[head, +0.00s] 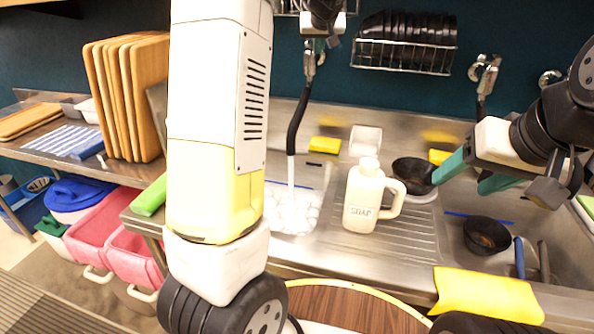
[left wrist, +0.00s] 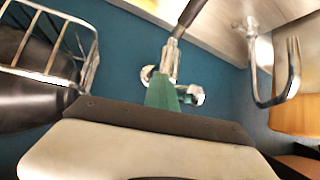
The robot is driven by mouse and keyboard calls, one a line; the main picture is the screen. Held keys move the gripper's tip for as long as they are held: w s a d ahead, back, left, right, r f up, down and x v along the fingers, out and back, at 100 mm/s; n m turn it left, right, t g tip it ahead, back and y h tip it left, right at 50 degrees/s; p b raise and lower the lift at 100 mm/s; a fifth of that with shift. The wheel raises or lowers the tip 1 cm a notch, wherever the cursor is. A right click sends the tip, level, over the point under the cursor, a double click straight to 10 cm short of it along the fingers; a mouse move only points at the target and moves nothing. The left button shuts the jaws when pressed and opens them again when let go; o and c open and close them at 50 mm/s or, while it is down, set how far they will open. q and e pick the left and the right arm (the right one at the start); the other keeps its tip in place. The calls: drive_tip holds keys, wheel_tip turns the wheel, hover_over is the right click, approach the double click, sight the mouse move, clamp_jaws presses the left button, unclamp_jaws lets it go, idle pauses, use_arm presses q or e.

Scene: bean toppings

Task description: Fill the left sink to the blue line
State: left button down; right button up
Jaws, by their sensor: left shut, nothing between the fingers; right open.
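The left sink (head: 318,181) holds white, foamy-looking water (head: 292,212). A pale stream (head: 291,172) runs down into it from the black faucet hose (head: 297,128). A bit of blue line shows on the sink's back wall, just above the water; my arm hides the sink's left part. My left gripper (head: 319,45) is shut and empty, up at the left faucet's metal valve (head: 309,62). In the left wrist view its green fingers (left wrist: 163,93) overlap the valve (left wrist: 171,58); contact is unclear. My right gripper (head: 474,174) is open and empty beside a black bowl (head: 411,171).
A white soap jug (head: 366,197) stands on the drainboard between the sinks. The right sink (head: 455,224) holds a dark pan (head: 486,236). A yellow cloth (head: 484,293) lies on the front edge. A wire rack (head: 404,57) with black bowls hangs on the wall.

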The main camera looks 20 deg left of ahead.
sight(306, 43)
use_arm(q)
drive_tip(key=a, duration=0.2)
drive_tip(key=s+a, duration=0.1)
drive_tip(key=a, duration=0.1)
idle(0.3)
drive_tip(key=shift+v, duration=2.5)
drive_tip(key=shift+s+d+r, duration=0.3)
drive_tip(key=shift+s+r, duration=0.05)
drive_tip(key=shift+s, duration=0.05)
drive_tip(key=shift+s, duration=0.1)
